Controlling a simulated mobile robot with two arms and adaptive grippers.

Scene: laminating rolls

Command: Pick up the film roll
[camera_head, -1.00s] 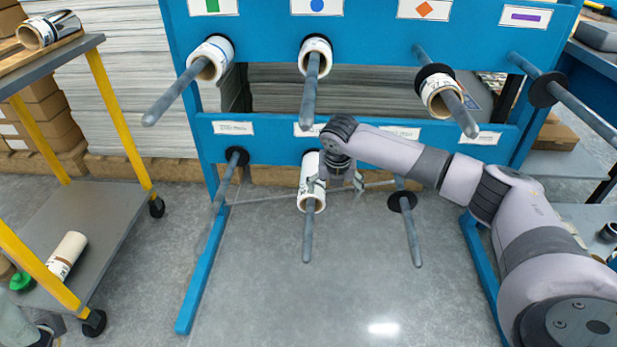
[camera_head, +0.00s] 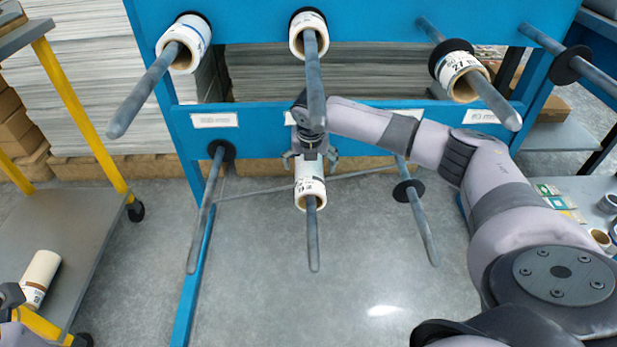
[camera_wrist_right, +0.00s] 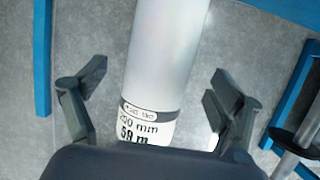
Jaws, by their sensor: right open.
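A white film roll (camera_head: 310,192) with a printed label and brown core sits on the middle lower peg (camera_head: 313,240) of the blue rack. In the right wrist view the roll (camera_wrist_right: 165,50) runs between the fingers, its label reading "200 mm" and "59 m". My right gripper (camera_head: 311,160) is open above the roll, one finger on each side. In the wrist view the right gripper (camera_wrist_right: 160,84) shows gaps between both fingers and the roll. A dark part of my left arm or gripper (camera_head: 11,295) shows at the lower left edge; its jaws are not clear.
The upper pegs hold a left roll (camera_head: 186,45), a middle roll (camera_head: 307,36) and a right roll (camera_head: 458,75). The lower left peg (camera_head: 205,215) and lower right peg (camera_head: 420,225) are bare. A cart (camera_head: 75,235) at left carries another roll (camera_head: 40,275).

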